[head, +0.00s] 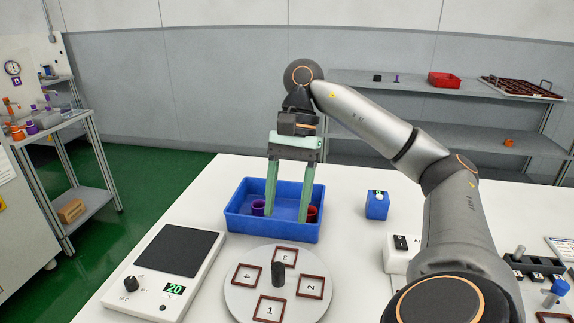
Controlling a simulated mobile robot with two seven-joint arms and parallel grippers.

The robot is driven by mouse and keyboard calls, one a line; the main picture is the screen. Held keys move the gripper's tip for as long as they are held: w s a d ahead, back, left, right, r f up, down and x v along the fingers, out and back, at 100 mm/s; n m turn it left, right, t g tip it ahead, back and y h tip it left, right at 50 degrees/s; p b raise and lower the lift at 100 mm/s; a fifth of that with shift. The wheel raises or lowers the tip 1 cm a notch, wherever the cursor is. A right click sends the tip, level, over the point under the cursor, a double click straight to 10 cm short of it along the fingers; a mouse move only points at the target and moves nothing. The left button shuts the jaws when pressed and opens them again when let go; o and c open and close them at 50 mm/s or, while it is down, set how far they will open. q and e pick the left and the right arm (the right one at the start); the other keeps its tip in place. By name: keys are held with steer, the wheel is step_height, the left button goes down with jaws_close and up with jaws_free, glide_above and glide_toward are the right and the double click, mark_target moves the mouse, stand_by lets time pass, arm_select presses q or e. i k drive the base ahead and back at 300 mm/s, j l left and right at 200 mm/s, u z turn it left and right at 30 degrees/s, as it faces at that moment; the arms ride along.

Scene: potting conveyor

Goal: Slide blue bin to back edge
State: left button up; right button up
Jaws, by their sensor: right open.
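The blue bin (272,232) stands on the white table, behind the round turntable and left of the table's middle. A purple cup (258,207) and a red cup (312,214) are inside it. My right gripper (287,219) is above and in the bin, pointing down, with its two long green fingers spread open. The fingertips reach down inside the bin between the purple cup and the red cup. The right finger partly covers the red cup. I cannot tell whether the fingers touch the bin. My left gripper is not in view.
A round turntable (240,299) with numbered square frames stands in front of the bin. A small blue box (377,206) stands to the right. The white table (235,168) is bare behind the bin.

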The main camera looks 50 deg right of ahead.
mark_target(282, 224)
steer(key=k+j, duration=0.2)
steer(key=j, duration=0.2)
steer(key=k+j, duration=0.45)
steer(key=j, duration=0.3)
